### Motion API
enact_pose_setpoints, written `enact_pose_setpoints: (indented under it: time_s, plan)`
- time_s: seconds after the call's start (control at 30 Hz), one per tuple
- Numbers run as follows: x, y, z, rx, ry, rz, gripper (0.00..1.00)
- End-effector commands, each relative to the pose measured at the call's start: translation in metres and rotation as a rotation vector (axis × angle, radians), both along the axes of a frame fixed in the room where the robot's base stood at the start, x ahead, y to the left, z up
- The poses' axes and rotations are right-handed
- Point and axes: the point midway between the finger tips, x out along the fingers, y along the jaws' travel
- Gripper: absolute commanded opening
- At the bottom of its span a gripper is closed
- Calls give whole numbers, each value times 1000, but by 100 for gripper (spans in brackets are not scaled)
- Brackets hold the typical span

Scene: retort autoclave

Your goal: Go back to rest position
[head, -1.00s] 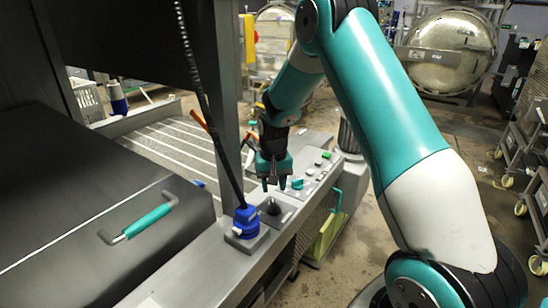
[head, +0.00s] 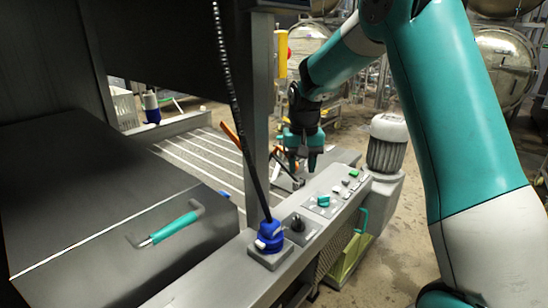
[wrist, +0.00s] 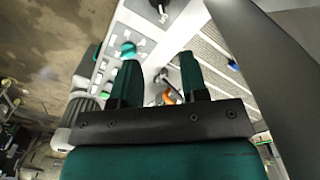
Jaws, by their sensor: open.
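My gripper (head: 302,160) hangs from my teal arm above the far end of the metal control ledge, pointing down. It is open and empty. In the wrist view its two teal fingers (wrist: 160,82) stand apart, with an orange-handled part (wrist: 168,97) beyond them. The control panel (head: 326,202) with a teal knob (head: 323,201), a black knob (head: 297,222) and several small buttons lies on the ledge below and nearer than my gripper. My gripper touches none of them in view.
A blue plug (head: 269,236) with a black cable stands on the ledge. A dark cover with a teal handle (head: 175,228) is at left. A metal post (head: 258,110) stands left of my gripper. A grey motor (head: 387,142) is at right. Large steel vessels (head: 505,62) stand behind.

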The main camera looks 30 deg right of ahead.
Motion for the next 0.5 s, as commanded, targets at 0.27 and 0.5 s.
enact_pose_setpoints:
  time_s: [0.27, 0.5]
  plan:
    - [-6, 14, 7, 9, -10, 42, 40]
    - [-85, 128, 55, 111, -87, 431, 40]
